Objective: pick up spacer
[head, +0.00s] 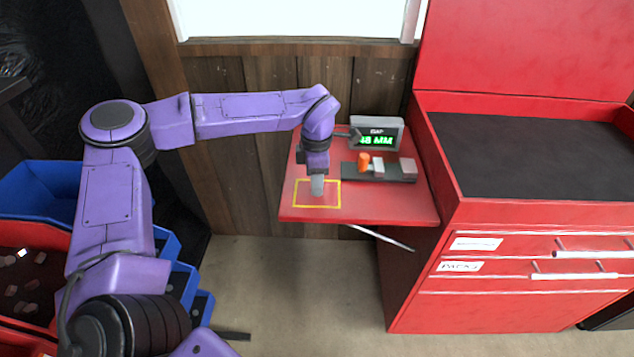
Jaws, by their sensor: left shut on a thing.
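My left gripper (316,174) reaches over the red side shelf from the left, pointing down. It is shut on a small light grey piece, which I take to be the spacer (317,186). The piece is at the yellow outlined square (296,206) on the shelf. I cannot tell whether it touches the shelf or is just above it. The gripper's fingers are small and partly hidden by the wrist. My right gripper is out of view.
On the red shelf (380,211), a dark gauge block (392,178) with an orange knob (364,161) stands right of the gripper. A display (377,133) with green digits, apparently 48 MM, stands behind it. A red tool cabinet (500,290) rises at right. Blue bins (40,190) are at left.

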